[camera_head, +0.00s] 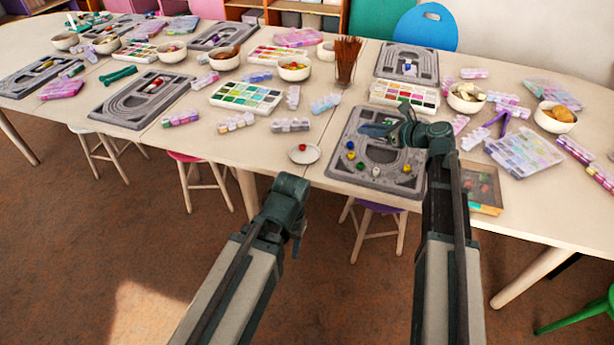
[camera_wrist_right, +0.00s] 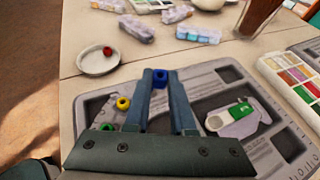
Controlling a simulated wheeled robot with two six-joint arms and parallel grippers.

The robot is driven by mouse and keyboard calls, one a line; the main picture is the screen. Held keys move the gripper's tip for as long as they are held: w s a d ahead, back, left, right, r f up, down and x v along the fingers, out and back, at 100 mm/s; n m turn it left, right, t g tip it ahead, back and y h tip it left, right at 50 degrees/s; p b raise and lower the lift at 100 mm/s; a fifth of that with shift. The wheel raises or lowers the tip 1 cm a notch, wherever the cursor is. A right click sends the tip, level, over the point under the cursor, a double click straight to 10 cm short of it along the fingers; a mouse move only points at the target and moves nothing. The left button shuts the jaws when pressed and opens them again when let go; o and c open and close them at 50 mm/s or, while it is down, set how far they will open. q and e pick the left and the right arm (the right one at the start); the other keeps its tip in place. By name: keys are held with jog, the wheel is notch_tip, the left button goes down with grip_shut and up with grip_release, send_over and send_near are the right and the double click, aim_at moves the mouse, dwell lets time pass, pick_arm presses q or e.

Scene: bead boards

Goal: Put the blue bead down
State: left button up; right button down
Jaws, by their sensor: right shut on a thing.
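My right gripper (camera_head: 372,129) is over the grey bead board (camera_head: 341,170), which also shows in the right wrist view (camera_wrist_right: 92,103). In that view the right gripper (camera_wrist_right: 160,78) is shut on the blue bead (camera_wrist_right: 160,79), held between its fingertips. A yellow bead (camera_wrist_right: 123,103) and a green bead (camera_wrist_right: 108,127) are left of the fingers.
A white dish (camera_head: 304,154) with a red bead stands left of the board. A paint palette (camera_head: 404,95) and a cup of brown sticks (camera_head: 346,62) are behind it. A clear compartment box (camera_head: 523,152) lies at right. Bare table lies around the dish.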

jog(key=shift+w+a+f+n+g+y+b, duration=0.2)
jog(key=shift+w+a+f+b, duration=0.1)
jog(key=shift+a+f, duration=0.25)
jog(key=shift+w+a+f+n+g+y+b, duration=0.1)
jog(key=shift+w+a+f+y+b, duration=0.15)
jog(key=shift+a+f, duration=0.2)
jog(key=b, duration=0.1)
send_over(311, 163)
jog(key=shift+w+f, duration=0.4)
jog(key=shift+f, duration=0.35)
pick_arm(q)
notch_tip(311, 163, down, 7)
jog(key=b, duration=0.4)
pick_arm(e)
jog(key=shift+f, duration=1.75)
jog(key=shift+f+b, duration=0.4)
pick_arm(q)
jog(key=shift+f, duration=0.4)
pick_arm(e)
jog(key=c, duration=1)
grip_release()
jog(key=shift+c, duration=0.2)
